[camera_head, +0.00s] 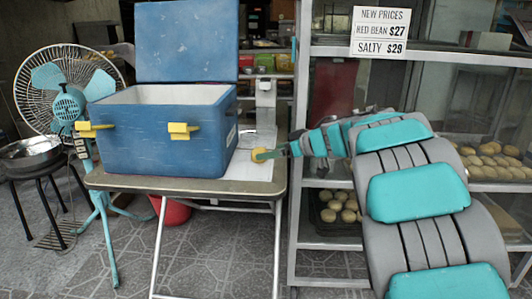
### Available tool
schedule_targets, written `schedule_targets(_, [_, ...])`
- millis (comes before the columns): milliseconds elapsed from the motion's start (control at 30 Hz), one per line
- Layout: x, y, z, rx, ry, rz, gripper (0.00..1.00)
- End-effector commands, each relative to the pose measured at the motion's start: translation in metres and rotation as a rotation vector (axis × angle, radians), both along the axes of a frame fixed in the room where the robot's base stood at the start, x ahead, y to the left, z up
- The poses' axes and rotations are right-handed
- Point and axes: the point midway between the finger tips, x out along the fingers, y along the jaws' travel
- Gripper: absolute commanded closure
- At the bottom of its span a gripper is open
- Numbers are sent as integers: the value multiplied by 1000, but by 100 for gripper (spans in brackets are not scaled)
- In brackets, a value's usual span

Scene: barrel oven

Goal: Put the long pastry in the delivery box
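The delivery box (160,138) is a blue cooler with yellow latches. It stands on a small folding table in the left half of the view, with its lid (187,42) raised and its white inner rim showing. My teal and grey arm reaches in from the lower right. My gripper (270,154) is at its far end, low over the table's right side, to the right of the box and outside it. A yellow tip shows there, but the fingers are too small to read. I cannot make out a long pastry.
The table (265,187) has a pale sheet (247,166) beside the box. A fan (66,92) and a metal bowl (28,152) stand at left. At right, a metal-framed shelf (420,54) holds trays of round buns (490,161), partly hidden by my arm.

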Motion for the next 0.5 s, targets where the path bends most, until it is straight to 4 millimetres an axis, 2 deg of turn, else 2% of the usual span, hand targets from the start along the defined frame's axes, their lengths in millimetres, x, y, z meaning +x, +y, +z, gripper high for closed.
schedule_targets(33, [-6, -10, 8, -2, -3, -7, 0])
schedule_targets(233, [-28, -35, 24, 0, -4, -4, 0])
schedule_targets(500, [-43, -49, 34, -1, -4, 0, 0])
